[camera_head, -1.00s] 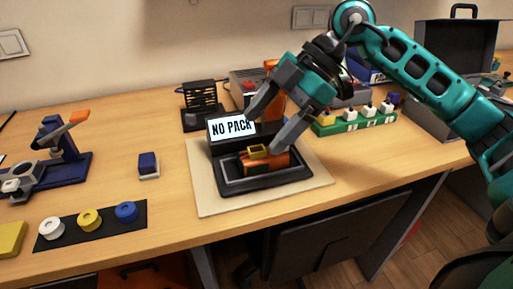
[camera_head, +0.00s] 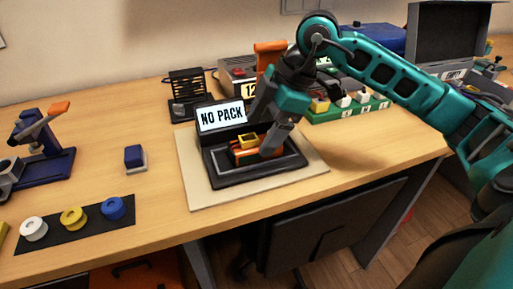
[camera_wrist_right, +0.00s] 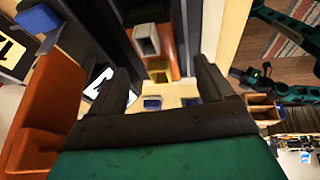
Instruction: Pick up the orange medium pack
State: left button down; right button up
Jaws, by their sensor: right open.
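The orange medium pack (camera_head: 243,156) lies in a black tray (camera_head: 218,178) in front of a screen (camera_head: 222,115) reading "NO PACK". A yellow square piece (camera_head: 248,139) sits on top of the pack. My right gripper (camera_head: 260,134) is open, with its fingers at the pack's right end and behind it; whether they touch it cannot be told. In the right wrist view an orange body, probably the pack (camera_wrist_right: 165,45), shows beyond the open fingers, with a pale square piece and a yellow piece on it. My left gripper is not in view.
A beige mat (camera_head: 200,200) lies under the tray. A small blue block (camera_head: 134,156) and a black strip (camera_head: 75,226) with white, yellow and blue rings are at left. A green rack (camera_head: 350,109) and a grey device with an orange part (camera_head: 270,53) stand behind my arm.

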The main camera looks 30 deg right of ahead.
aim_at(256, 145)
jog(key=shift+x, duration=1.45)
jog(key=shift+c, duration=0.4)
jog(key=shift+r, duration=0.15)
grip_shut()
